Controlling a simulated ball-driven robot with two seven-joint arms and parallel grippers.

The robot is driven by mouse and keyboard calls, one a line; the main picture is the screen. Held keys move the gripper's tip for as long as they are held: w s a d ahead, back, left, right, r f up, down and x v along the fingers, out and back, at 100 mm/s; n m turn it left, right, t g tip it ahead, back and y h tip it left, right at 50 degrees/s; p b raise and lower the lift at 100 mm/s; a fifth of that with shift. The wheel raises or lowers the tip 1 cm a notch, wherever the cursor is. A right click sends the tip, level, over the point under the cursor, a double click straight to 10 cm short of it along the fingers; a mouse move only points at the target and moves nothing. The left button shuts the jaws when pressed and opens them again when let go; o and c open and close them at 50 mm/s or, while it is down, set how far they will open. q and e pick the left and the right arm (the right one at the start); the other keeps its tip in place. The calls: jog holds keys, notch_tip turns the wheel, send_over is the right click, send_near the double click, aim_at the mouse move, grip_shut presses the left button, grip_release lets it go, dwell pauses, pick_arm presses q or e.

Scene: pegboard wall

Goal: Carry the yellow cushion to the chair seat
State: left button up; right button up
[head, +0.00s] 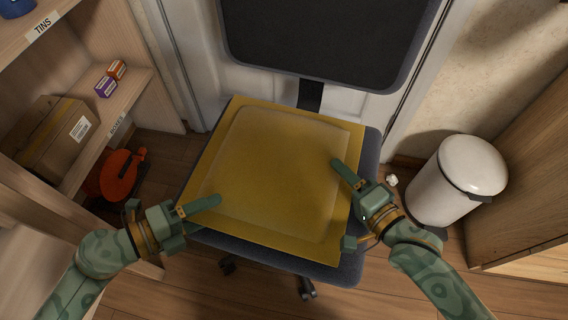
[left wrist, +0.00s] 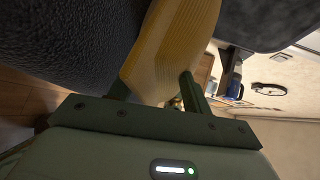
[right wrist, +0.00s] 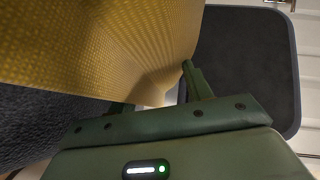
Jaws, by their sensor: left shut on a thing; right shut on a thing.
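The yellow cushion (head: 275,170) is a flat square. In the head view it lies over the dark grey chair seat (head: 350,268), turned a little so that the seat shows along its right and front edges. I cannot tell whether it rests on the seat or hangs just above it. My left gripper (head: 200,212) is shut on the cushion's left front edge. My right gripper (head: 352,205) is shut on its right edge. The cushion also shows between the fingers in the left wrist view (left wrist: 172,50) and the right wrist view (right wrist: 120,45).
The chair's dark backrest (head: 325,40) stands behind the seat. A white bin (head: 455,185) is on the floor at the right, beside a wooden cabinet (head: 525,180). At the left are shelves with a cardboard box (head: 55,135) and small boxes (head: 110,78). A red-orange object (head: 115,175) is below.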

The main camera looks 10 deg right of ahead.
pick_arm(q)
jog(key=shift+s+d+f, duration=0.1)
jog(key=shift+d+f, duration=0.1)
pick_arm(e)
jog(key=shift+a+f, duration=0.2)
jog(key=shift+f, duration=0.1)
pick_arm(q)
jog(key=o, duration=0.9)
pick_arm(e)
jog(key=o, duration=0.9)
pick_arm(q)
jog(key=shift+o, duration=0.8)
pick_arm(e)
jog(key=shift+o, duration=0.8)
pick_arm(q)
jog(key=shift+a+f, duration=0.1)
jog(key=shift+a, duration=0.05)
pick_arm(e)
jog(key=shift+d, duration=0.1)
jog(key=shift+s+d, duration=0.1)
jog(key=shift+s, duration=0.1)
pick_arm(q)
jog(key=v, duration=1.2)
jog(key=shift+w, duration=0.2)
pick_arm(e)
jog(key=v, duration=1.1)
jog(key=shift+s, duration=0.3)
